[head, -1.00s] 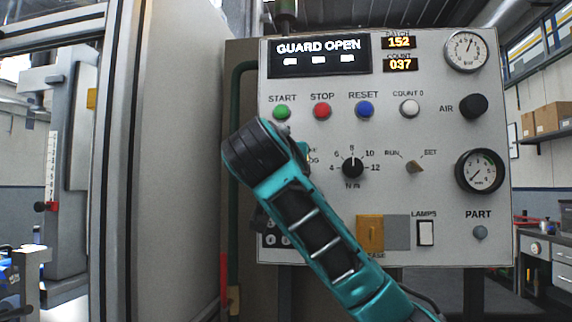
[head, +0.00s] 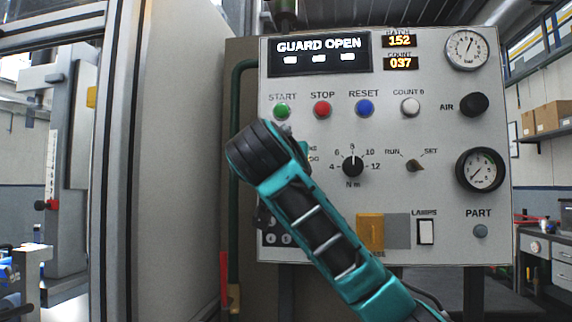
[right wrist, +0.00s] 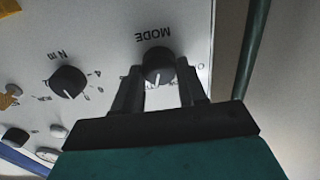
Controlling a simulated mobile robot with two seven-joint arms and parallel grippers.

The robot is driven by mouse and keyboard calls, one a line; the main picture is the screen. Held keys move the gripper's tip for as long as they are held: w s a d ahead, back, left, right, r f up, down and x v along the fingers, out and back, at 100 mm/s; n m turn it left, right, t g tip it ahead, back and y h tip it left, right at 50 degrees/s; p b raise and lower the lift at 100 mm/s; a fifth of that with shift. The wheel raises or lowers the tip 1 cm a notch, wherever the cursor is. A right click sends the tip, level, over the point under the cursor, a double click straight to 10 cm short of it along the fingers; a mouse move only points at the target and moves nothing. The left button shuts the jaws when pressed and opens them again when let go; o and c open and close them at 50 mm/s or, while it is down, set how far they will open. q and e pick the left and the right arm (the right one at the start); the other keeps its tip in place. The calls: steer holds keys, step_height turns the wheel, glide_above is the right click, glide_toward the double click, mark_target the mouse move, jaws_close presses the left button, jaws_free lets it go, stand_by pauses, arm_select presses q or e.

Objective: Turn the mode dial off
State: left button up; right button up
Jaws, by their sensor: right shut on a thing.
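The mode dial (right wrist: 157,62) is a round black knob with a white pointer line, below its "MODE" label, which appears upside down in the right wrist view. The pointer line faces the bottom of that picture. My right gripper (right wrist: 160,70) has one dark finger on each side of the dial and is shut on it. In the head view my right arm covers the dial and most of its position markings. My left gripper is not in view.
The grey control panel (head: 440,132) also carries the N m dial (head: 353,166), also in the right wrist view (right wrist: 68,82), the RUN/SET switch (head: 414,166) and a row of buttons. A green pipe (head: 236,100) runs along the panel's left side.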

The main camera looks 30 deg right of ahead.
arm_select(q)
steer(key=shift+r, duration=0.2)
arm_select(e)
steer(key=n+p, duration=1.1)
steer(key=n, duration=0.4)
steer(key=shift+w+a+p, duration=0.1)
steer(key=shift+w+p, duration=0.05)
steer(key=shift+p, duration=0.25)
steer(key=shift+n+p, duration=0.9)
steer(key=shift+n, duration=0.2)
steer(key=shift+c, duration=0.2)
arm_select(q)
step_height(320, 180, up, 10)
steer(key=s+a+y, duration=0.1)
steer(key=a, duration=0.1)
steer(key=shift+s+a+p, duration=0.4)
steer(key=shift+p, duration=0.05)
arm_select(e)
steer(key=shift+f+n, duration=0.2)
steer(key=shift+n, duration=0.3)
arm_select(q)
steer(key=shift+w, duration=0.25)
arm_select(e)
steer(key=o, duration=1)
